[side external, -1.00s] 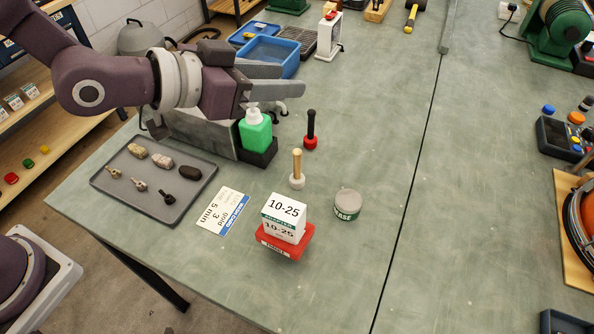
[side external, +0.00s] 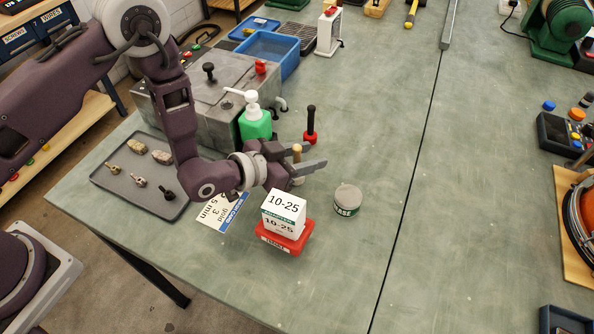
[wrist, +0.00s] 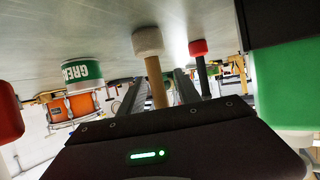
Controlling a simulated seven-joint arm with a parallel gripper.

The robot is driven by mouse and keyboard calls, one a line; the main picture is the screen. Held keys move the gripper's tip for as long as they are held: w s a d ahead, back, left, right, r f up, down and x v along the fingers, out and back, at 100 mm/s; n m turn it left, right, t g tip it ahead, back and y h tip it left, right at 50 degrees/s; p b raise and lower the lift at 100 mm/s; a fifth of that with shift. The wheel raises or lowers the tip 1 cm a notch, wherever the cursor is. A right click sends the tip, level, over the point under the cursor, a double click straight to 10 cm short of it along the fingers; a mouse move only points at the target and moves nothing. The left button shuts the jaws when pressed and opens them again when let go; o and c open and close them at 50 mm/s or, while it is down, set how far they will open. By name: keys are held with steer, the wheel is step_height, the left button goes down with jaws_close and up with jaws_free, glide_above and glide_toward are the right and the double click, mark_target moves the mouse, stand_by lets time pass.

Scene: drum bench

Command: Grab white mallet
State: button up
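The white mallet (side external: 297,152) stands upright, head down, with its pale wooden handle pointing up. It also shows in the wrist view (wrist: 148,42), where the picture is upside down. My gripper (side external: 315,155) is low over the bench, its fingers level and open, one on each side of the handle. In the wrist view the handle stands between the two fingers (wrist: 162,78), with no clear grip on it. In the side view the fingers partly hide the mallet's handle and head.
A red mallet with a black handle (side external: 310,128) stands just behind. A green pump bottle (side external: 255,122) is to the left. A grease tin (side external: 347,200) is to the right. A white 10-25 box (side external: 284,210) on a red base is in front.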

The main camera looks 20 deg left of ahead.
jaws_close()
stand_by(0.3)
